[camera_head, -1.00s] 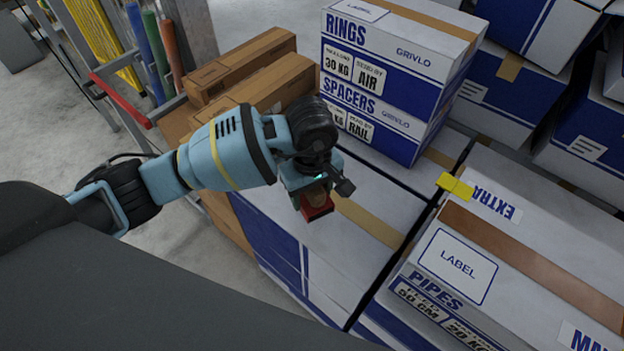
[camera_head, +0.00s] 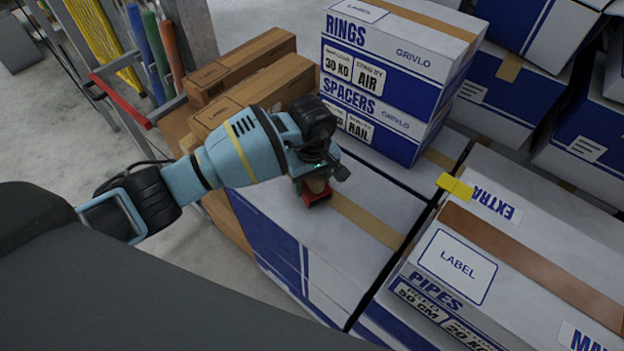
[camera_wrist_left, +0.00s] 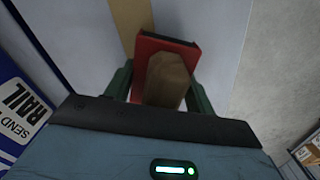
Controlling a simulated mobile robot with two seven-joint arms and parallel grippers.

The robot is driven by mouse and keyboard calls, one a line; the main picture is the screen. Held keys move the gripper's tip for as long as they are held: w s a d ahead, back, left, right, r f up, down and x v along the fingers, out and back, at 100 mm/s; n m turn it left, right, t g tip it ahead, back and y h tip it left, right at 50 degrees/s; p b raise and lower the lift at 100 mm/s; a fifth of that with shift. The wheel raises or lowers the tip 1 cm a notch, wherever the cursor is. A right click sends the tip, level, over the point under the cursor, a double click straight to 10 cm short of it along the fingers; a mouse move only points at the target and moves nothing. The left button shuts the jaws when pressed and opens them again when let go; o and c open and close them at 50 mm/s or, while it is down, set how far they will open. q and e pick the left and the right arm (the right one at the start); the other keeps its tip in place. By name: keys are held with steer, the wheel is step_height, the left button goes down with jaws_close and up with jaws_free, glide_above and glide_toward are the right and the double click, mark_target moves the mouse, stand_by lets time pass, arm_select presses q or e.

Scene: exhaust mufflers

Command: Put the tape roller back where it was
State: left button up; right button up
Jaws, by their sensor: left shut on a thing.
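The tape roller shows in the head view as a small red body (camera_head: 316,193) with a brown tape roll, just below my left gripper (camera_head: 314,184). In the left wrist view the tape roller (camera_wrist_left: 165,80) is between the two green fingers of my left gripper (camera_wrist_left: 160,88), which is shut on it. It is over the white top of a large box (camera_head: 345,245), near that box's brown tape strip. I cannot tell whether it touches the box top. My right gripper is not in view.
Stacked boxes marked RINGS (camera_head: 395,50) and SPACERS (camera_head: 375,115) stand behind. A box marked PIPES (camera_head: 520,250) is to the right, with a yellow item (camera_head: 455,187) at its edge. Brown cartons (camera_head: 240,65) stand at the left. The large box's front top is clear.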

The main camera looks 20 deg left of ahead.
arm_select(q)
steer(key=shift+f, duration=0.15)
steer(key=o, duration=1.2)
step_height(320, 180, up, 12)
steer(key=shift+r, duration=0.2)
